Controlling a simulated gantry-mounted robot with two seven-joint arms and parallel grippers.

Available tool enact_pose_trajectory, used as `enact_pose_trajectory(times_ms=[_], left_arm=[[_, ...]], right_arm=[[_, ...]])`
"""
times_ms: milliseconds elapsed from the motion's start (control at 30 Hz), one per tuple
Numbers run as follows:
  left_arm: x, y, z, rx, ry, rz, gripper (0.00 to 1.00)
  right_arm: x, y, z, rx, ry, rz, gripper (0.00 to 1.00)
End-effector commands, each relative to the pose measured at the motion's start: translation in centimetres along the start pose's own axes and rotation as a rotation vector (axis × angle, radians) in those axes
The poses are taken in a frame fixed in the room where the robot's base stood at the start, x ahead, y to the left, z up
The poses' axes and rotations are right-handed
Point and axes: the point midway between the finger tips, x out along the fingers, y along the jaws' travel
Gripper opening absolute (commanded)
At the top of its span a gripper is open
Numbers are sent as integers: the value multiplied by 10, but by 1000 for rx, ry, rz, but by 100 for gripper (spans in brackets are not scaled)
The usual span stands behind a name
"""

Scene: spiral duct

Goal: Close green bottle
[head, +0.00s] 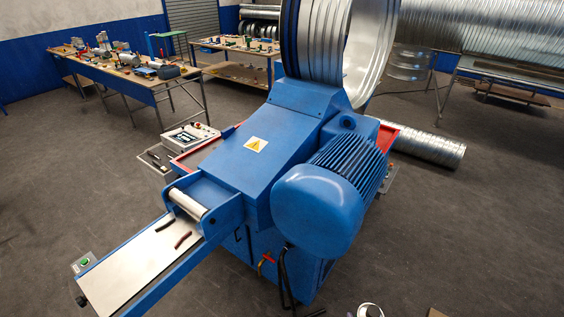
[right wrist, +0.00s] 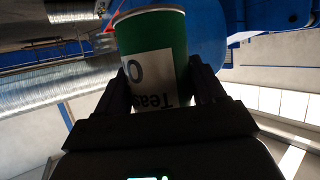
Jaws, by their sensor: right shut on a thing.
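A green cylindrical bottle (right wrist: 188,35) with a white label reading "Teas" fills the middle of the right wrist view. Its lettering is upside down in that picture, and a pale rim shows at its upper end. My right gripper (right wrist: 164,75) is shut on it, with one black finger on each side. The bottle's opening and any separate cap cannot be made out. In the head view a small pale round thing (head: 369,311) is cut off by the bottom edge; I cannot tell what it is. My left gripper is not in view.
A large blue spiral duct machine (head: 262,150) with a rounded motor (head: 318,208) fills the middle. A metal strip feed (head: 140,270) runs to the lower left. A cluttered workbench (head: 130,77) stands at the back left. The floor at right is largely clear.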

Motion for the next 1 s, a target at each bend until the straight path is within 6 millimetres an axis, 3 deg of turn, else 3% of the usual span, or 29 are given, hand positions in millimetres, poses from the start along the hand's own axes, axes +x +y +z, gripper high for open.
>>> enact_pose_trajectory(times_ms=[133,733,1000], left_arm=[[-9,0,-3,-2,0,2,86],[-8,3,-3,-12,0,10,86],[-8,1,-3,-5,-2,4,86]], right_arm=[[-6,0,-8,0,2,0,14],[-7,-1,-9,-2,3,-6,14],[-12,-28,-28,-51,7,-117,14]])
